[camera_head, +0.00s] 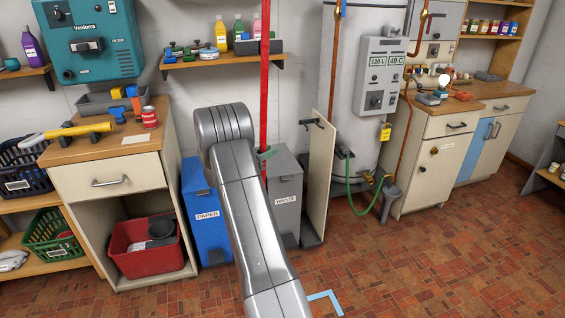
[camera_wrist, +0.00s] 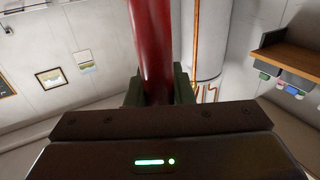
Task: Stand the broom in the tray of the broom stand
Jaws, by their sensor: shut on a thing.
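The broom's red handle (camera_head: 265,75) stands nearly upright in the head view, between the wall shelf and the bins. Its top runs out of the picture and its lower end is hidden behind my arm. My gripper (camera_head: 266,153) is shut on the handle; the wrist view shows the red handle (camera_wrist: 150,45) between the dark green fingers (camera_wrist: 158,88). The broom stand (camera_head: 318,170) is a tall beige panel right of the waste bin, with a dark hook near its top. Its grey tray (camera_head: 311,240) lies on the floor at the panel's foot. The broom is left of the stand.
A grey waste bin (camera_head: 285,190) stands between my arm and the stand, with a blue paper bin (camera_head: 200,210) to the left. A boiler (camera_head: 365,60) with a green hose (camera_head: 360,208) is right of the stand. Tiled floor (camera_head: 430,260) in front is mostly clear.

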